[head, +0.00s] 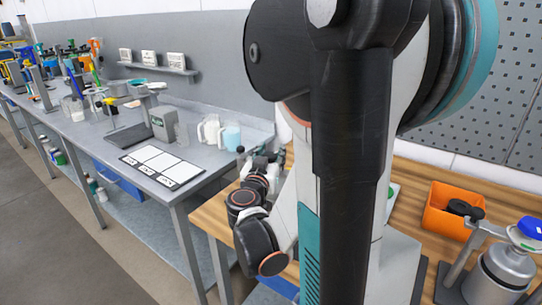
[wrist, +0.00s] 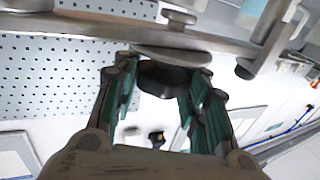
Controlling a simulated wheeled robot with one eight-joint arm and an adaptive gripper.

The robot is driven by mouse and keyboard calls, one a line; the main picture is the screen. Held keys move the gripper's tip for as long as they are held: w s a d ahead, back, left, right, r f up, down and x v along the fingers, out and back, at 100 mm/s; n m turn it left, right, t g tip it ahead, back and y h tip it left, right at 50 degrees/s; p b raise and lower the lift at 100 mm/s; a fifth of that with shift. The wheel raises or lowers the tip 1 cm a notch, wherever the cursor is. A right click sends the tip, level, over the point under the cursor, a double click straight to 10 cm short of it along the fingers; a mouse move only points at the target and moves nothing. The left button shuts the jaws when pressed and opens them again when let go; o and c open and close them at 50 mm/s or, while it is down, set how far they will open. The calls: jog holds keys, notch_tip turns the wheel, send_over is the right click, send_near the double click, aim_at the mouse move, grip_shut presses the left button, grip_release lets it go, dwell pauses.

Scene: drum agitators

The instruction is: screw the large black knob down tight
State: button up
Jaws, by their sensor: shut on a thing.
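The large black knob (wrist: 166,78) shows in the wrist view as a dark round piece just under a flat metal disc (wrist: 170,56). My gripper (wrist: 162,85) has its green-padded fingers on both sides of the knob and is shut on it. How far the knob is screwed in cannot be told. In the head view my gripper (head: 266,160) is small, beyond my arm at the wooden bench's left end, and the knob cannot be made out there.
A metal bar (wrist: 80,27) crosses close above the fingers in the wrist view. In the head view, an orange bin (head: 437,212) with black pieces and a grey drum (head: 500,275) with a clamp stand on the wooden bench (head: 418,178). A grey bench (head: 200,112) runs left.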

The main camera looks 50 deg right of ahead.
jog(key=m+g+h, duration=0.1)
jog(key=m+g, duration=0.2)
jog(key=g, duration=0.1)
jog(key=m+g, duration=0.3)
jog(key=g, duration=0.2)
jog(key=shift+w+g+h, duration=0.15)
jog(key=shift+g+h, duration=0.15)
jog(key=shift+h, duration=0.1)
jog(key=m+g+y, duration=0.1)
jog(key=m+g, duration=0.2)
jog(key=g, duration=0.1)
jog(key=m+g+y, duration=0.2)
jog(key=m+g, duration=0.1)
jog(key=g, duration=0.1)
jog(key=shift+r+g, duration=0.1)
jog(key=shift+g, duration=0.3)
jog(key=shift+m+y, duration=0.3)
jog(key=o, duration=1.1)
notch_tip(320, 180, up, 10)
jog(key=shift+f, duration=0.1)
